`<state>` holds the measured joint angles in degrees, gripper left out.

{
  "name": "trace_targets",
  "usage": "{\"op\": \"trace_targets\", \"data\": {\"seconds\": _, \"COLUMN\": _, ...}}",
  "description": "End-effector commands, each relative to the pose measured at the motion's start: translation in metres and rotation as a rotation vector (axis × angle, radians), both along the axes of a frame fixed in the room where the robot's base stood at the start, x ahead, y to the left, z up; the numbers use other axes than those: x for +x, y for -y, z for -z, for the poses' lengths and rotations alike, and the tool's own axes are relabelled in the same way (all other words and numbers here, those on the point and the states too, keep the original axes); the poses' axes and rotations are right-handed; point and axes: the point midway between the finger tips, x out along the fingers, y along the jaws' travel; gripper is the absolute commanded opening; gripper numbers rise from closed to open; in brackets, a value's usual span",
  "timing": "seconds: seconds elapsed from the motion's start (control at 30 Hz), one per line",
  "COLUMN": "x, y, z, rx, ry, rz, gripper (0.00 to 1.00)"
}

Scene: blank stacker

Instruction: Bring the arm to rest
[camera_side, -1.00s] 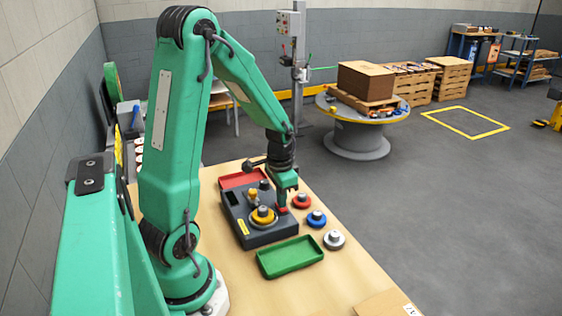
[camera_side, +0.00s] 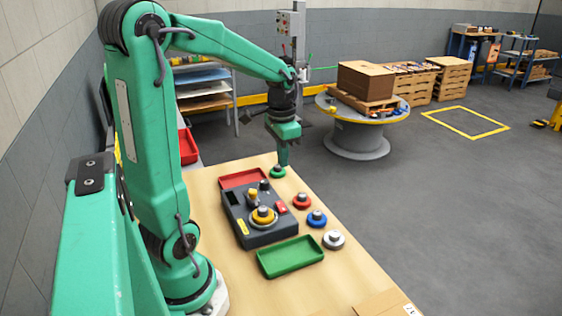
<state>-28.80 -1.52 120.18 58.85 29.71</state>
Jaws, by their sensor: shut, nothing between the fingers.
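My gripper (camera_side: 283,162) is shut and empty. It points down above the far end of the wooden table, and its tip shows just over a green round piece (camera_side: 277,172); I cannot tell whether they touch. My arm is raised and reaches out over the table, clear of the dark grey stacker box (camera_side: 262,236). A yellow ring piece (camera_side: 263,215) with a grey top sits on that box.
A red tray (camera_side: 243,179) lies behind the box and a green tray (camera_side: 290,257) in front of it. Red (camera_side: 302,201), blue (camera_side: 317,219) and white (camera_side: 334,239) round pieces stand to the right. A cardboard box (camera_side: 385,303) is at the near edge.

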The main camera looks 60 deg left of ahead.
Motion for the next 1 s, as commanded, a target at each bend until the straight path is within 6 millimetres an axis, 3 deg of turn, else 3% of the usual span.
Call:
{"op": "trace_targets", "data": {"seconds": 0.47, "x": -0.001, "y": 0.007, "z": -0.011, "rx": 0.007, "ry": 0.014, "rz": 0.002, "gripper": 0.0}}
{"op": "trace_targets", "data": {"seconds": 0.67, "x": -0.005, "y": 0.032, "z": -0.023, "rx": 0.027, "ry": 0.067, "rz": 0.003, "gripper": 0.0}}
{"op": "trace_targets", "data": {"seconds": 1.0, "x": -0.027, "y": 0.095, "z": -0.047, "rx": 0.045, "ry": 0.221, "rz": 0.0, "gripper": 0.0}}
